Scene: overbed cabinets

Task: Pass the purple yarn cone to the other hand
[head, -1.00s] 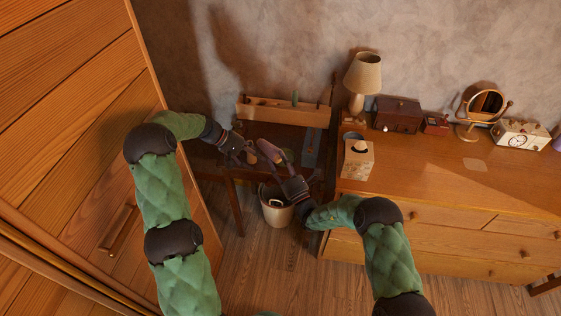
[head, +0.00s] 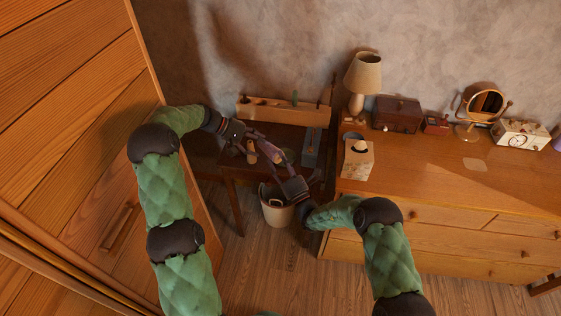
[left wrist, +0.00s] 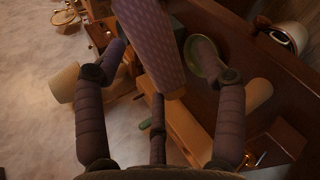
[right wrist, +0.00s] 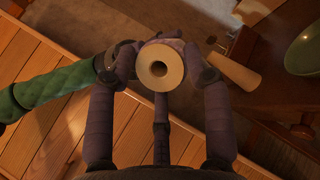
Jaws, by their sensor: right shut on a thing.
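The purple yarn cone (head: 273,154) is between my two grippers, above the small dark table. My right gripper (head: 283,170) is shut on it. In the right wrist view, the cone's tan, holed end (right wrist: 160,67) faces the camera between the fingers. My left gripper (head: 262,147) is open at the cone's other end. In the left wrist view, the cone's patterned purple side (left wrist: 150,38) lies between the spread fingers, with gaps on both sides. Whether the middle finger touches it I cannot tell.
The small table (head: 232,172) carries a wooden rack (head: 285,112) and a green bowl (right wrist: 303,52). A bin (head: 276,208) stands below.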

